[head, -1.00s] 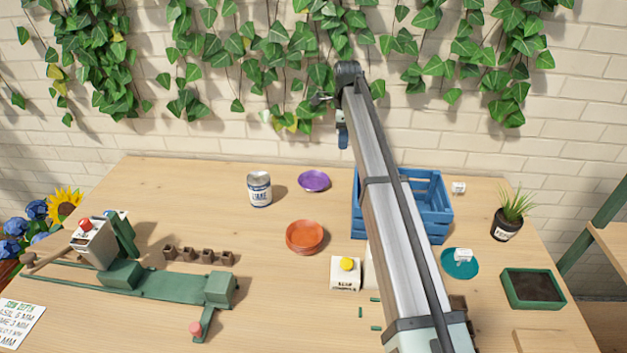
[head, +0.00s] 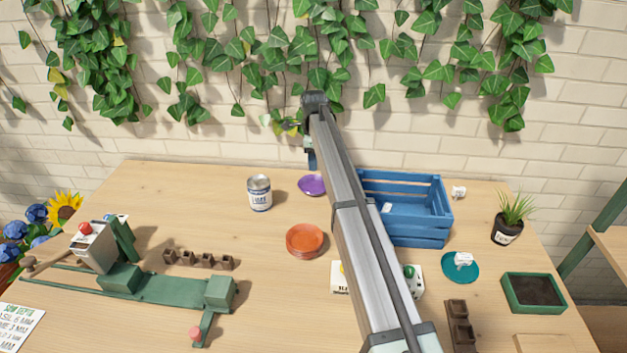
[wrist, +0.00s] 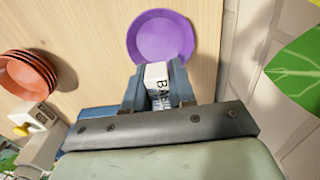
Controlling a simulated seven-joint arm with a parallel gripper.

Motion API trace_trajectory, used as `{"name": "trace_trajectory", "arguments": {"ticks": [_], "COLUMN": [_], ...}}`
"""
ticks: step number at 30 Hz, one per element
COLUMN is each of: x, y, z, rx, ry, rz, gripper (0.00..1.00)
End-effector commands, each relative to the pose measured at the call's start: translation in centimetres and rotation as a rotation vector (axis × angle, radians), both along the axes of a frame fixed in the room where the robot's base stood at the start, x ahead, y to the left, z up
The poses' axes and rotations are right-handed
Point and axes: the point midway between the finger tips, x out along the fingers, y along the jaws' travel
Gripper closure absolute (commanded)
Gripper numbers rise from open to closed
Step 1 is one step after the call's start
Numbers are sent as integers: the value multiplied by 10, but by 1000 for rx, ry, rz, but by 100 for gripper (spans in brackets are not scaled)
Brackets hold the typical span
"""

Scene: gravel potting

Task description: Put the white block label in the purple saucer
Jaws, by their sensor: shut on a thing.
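My gripper (wrist: 159,88) is shut on a white block label (wrist: 156,73) with dark lettering, seen between its two blue fingers in the wrist view. The purple saucer (wrist: 160,38) lies just beyond the fingertips there and looks empty. In the head view the purple saucer (head: 309,186) is on the back middle of the table. My gripper (head: 311,160) shows there as a small blue part under the arm's end, above the saucer's back edge. My arm hides the held label in that view.
A blue crate (head: 405,229) stands right of the purple saucer, a tin can (head: 259,193) left of it, stacked terracotta saucers (head: 305,240) in front. A teal saucer (head: 474,273) holds another white block (head: 463,259).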

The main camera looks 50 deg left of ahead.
Motion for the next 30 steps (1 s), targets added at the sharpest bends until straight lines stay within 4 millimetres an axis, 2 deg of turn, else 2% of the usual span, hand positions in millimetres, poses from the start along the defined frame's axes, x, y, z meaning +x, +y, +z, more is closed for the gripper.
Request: {"name": "trace_trajectory", "arguments": {"ticks": [3,11,18,30], "x": [0,0,0,0], "y": [-1,0,0,0], "z": [-22,-44,-71,-76], "rx": [-2,-1,-1,0], "ry": [1,1,1,0], "rz": [0,0,0,0], "gripper": [100,100,100,100]}}
